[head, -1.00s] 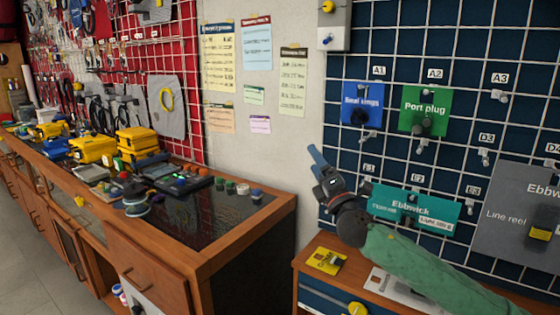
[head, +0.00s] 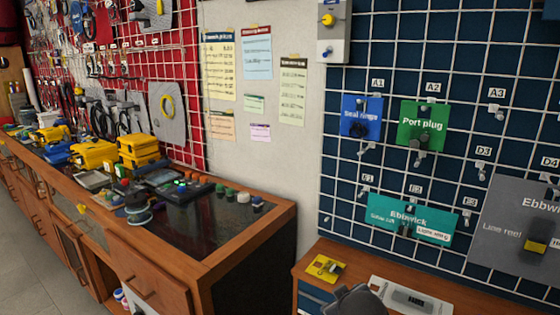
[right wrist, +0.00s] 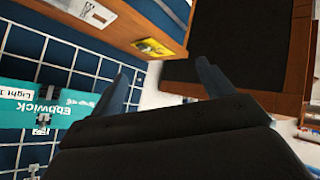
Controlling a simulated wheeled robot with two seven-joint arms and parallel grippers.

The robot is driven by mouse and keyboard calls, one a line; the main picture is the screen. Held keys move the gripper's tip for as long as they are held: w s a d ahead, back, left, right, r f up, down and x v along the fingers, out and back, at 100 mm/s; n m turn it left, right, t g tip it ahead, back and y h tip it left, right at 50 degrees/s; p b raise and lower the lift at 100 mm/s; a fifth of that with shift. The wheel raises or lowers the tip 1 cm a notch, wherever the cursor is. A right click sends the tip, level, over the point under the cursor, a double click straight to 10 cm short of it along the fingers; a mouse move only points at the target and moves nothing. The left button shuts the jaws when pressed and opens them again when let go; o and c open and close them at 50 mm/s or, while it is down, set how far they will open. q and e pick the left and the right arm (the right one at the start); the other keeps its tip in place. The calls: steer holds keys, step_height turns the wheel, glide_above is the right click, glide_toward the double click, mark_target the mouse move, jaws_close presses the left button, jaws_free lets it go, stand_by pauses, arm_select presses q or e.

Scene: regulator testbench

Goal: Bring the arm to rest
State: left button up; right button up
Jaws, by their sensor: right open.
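My right gripper (right wrist: 165,72) shows in the right wrist view with its two blue-grey fingers apart and nothing between them. In the head view only a dark part of my right arm (head: 355,302) shows at the bottom edge, in front of the small wooden bench. The fingers are out of the head view. My left gripper and left arm are in neither view.
The wooden bench (head: 330,252) carries a yellow card (head: 325,268) and a white sheet (head: 412,298). Behind it the grid wall holds blue, green (head: 423,126), teal (head: 411,216) and grey cards. A glass-topped counter (head: 215,222) stands at left.

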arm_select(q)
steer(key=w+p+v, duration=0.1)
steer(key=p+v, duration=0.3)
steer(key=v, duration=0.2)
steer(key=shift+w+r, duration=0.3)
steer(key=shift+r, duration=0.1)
arm_select(e)
steer(key=s+f+m+g, duration=0.1)
steer(key=s+f+g, duration=0.1)
steer(key=s+f, duration=0.5)
steer(key=s+a+f+m+g+y, duration=0.1)
steer(key=s+f+g, duration=0.2)
steer(key=s, duration=1.2)
steer(key=s+f+m+g+y, duration=0.1)
steer(key=s+f+g, duration=0.1)
steer(key=s+f, duration=0.8)
steer(key=shift+s+a+f+m+g, duration=0.2)
steer(key=shift+s+f+m+g, duration=0.1)
steer(key=shift+s+f+g, duration=0.1)
